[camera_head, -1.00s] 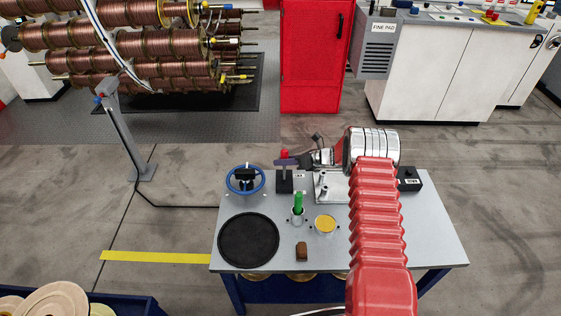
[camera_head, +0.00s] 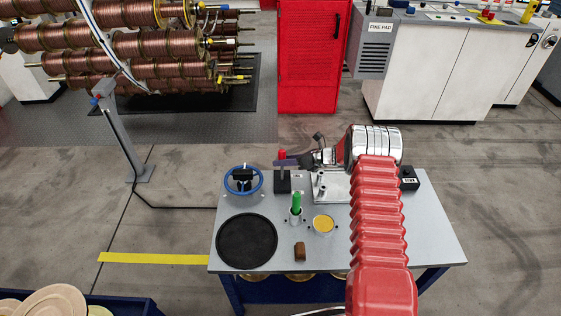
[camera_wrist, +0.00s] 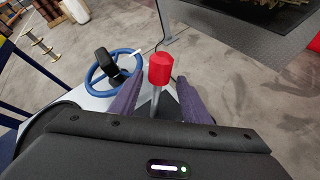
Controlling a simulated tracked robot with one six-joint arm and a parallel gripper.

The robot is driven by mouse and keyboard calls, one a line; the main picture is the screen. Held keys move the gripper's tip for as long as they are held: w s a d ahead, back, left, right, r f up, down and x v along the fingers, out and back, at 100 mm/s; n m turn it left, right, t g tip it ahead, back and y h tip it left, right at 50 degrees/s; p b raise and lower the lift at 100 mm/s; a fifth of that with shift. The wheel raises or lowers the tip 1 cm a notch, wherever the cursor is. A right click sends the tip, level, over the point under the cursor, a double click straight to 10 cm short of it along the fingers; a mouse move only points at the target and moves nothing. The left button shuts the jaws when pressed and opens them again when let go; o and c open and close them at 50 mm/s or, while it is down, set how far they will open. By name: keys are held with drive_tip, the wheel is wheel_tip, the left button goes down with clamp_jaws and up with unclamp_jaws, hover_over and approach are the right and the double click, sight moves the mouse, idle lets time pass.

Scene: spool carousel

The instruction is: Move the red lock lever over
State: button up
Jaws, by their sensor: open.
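The red lock lever (camera_head: 282,155) stands on a black base (camera_head: 283,186) near the back of the grey table, right of a blue handwheel. In the wrist view, the lever's red knob (camera_wrist: 160,68) sits on a thin metal stem. My gripper (camera_head: 281,162) is open at the lever. In the wrist view, the purple fingers of my gripper (camera_wrist: 155,95) stand on either side of the stem, just below the knob, with gaps visible. The lower stem and base are partly hidden by the fingers and gripper body.
The blue handwheel (camera_head: 243,180) with a black centre is close on the left. A green-topped peg (camera_head: 296,203), a yellow-topped cup (camera_head: 323,224), a brown block (camera_head: 299,250) and a round black pad (camera_head: 247,241) occupy the table's front.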

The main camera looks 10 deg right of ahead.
drive_tip(key=v, duration=1.2)
drive_tip(key=shift+d+r+n, duration=0.1)
drive_tip(key=shift+d+n, duration=0.05)
drive_tip(key=shift+n, duration=0.15)
